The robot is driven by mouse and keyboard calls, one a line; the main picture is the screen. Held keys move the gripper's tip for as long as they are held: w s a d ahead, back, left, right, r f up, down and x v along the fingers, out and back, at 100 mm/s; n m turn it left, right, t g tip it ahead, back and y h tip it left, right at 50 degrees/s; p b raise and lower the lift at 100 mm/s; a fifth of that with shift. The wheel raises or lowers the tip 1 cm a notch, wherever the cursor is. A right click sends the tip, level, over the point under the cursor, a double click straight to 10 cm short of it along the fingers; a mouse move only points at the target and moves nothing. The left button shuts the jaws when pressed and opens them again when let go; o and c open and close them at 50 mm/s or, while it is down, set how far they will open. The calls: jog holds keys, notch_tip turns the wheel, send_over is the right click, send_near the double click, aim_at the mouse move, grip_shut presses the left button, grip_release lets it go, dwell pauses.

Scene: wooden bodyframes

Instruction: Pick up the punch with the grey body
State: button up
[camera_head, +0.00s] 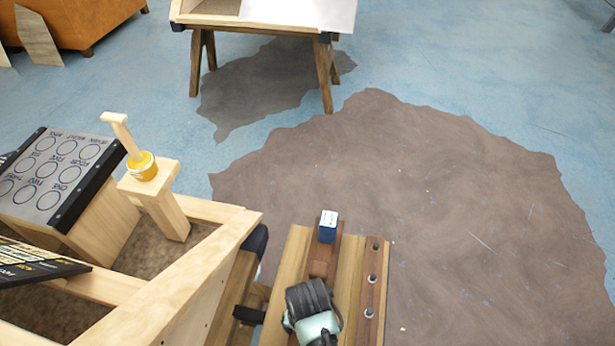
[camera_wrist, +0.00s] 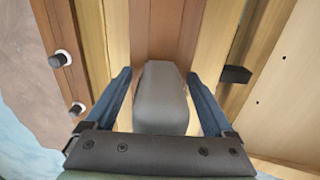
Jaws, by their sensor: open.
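The grey body of the punch (camera_wrist: 162,95) shows in the wrist view as a smooth, rounded block between my fingers. Its near end is partly hidden behind the dark palm, and I cannot tell how far it extends there. My gripper (camera_wrist: 158,74) is open, with one blue finger on each side of the grey body and a visible gap to each. The punch lies over the brown wooden strip of the bench (camera_wrist: 164,32). In the head view my gripper (camera_head: 312,298) is above the narrow bench (camera_head: 298,245) and hides the punch.
A small blue box with a white top (camera_head: 328,228) stands farther along the bench. Several bolts (camera_head: 372,278) stick up along its right edge. A wooden bin (camera_head: 190,275) is close on the left, with a yellow tub (camera_head: 142,166) on a post. Floor to the right is clear.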

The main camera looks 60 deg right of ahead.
grip_shut()
dwell(0.3)
notch_tip(320, 180, up, 11)
jog(key=shift+f+p, duration=0.2)
jog(key=shift+p, duration=0.35)
notch_tip(320, 180, up, 6)
jog(key=p, duration=0.7)
jog(key=shift+f, duration=0.2)
jog(key=shift+w, duration=0.15)
